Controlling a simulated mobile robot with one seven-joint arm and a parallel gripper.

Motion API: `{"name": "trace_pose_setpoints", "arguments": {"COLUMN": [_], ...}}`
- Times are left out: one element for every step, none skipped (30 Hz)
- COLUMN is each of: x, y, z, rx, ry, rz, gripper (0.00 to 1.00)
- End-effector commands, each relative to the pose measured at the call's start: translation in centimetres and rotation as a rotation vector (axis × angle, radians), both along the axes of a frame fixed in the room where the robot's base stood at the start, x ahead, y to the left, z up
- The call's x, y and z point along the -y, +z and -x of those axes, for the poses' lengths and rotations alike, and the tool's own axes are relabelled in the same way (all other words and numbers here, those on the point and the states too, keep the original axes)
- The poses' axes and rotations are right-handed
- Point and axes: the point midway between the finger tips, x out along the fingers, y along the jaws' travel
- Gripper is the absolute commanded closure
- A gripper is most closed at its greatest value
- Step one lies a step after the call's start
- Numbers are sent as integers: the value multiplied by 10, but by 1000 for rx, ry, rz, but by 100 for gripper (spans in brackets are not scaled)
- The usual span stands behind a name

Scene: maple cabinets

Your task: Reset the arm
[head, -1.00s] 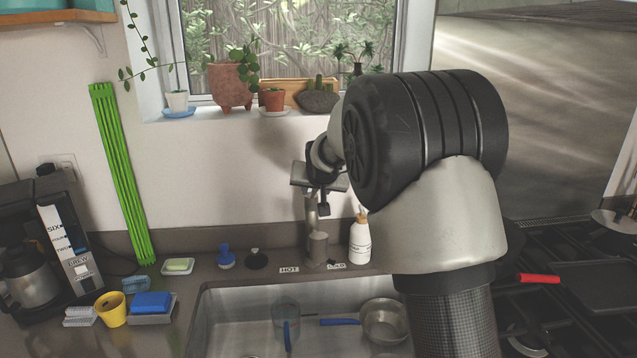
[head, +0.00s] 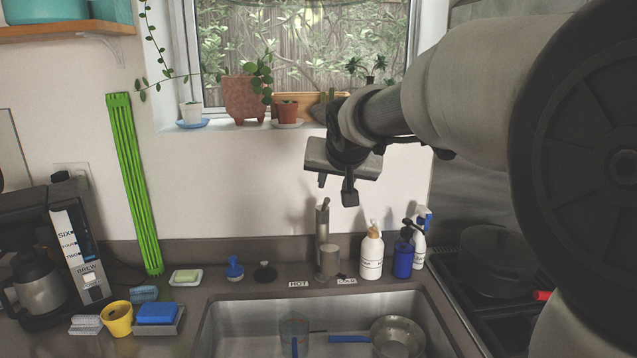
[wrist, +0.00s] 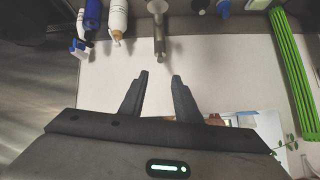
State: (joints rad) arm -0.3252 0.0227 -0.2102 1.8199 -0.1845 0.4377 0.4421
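My gripper (head: 336,186) hangs in the air in front of the wall, above the faucet (head: 323,235) and below the window sill. In the wrist view my gripper (wrist: 160,78) has its two dark fingers apart, with nothing between them. The faucet (wrist: 158,28) shows upside down beyond the fingertips in that view. My arm reaches in from the right side of the head view and hides part of the stove and the wall.
Below is a metal sink (head: 240,320) with a pan (head: 398,337) in it. Bottles (head: 372,252) stand behind the sink. Potted plants (head: 243,98) line the sill. A coffee maker (head: 50,250) is at left, a stove (head: 490,285) at right. A green rack (head: 134,185) leans on the wall.

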Motion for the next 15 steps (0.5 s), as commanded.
{"name": "trace_pose_setpoints", "arguments": {"x": [0,0,0,0,0,0,1,2,5,8,11,16,21,25,30], "y": [0,0,0,0,0,0,0,1,1,0,1,0,-1,-2,-5], "z": [0,0,0,0,0,0,2,5,11,18,27,42,56,72,94], "rx": [0,0,0,0,0,-1,-2,-4,-12,-21,-29,-46,-60,-78,-103], "ry": [0,0,0,0,0,0,0,0,0,0,1,4,6,11,18], "rz": [0,0,0,0,0,0,0,0,1,2,2,6,9,12,18], "gripper": [70,70,70,70,70,70,70,70,70,70,70,70,70,70,70]}}
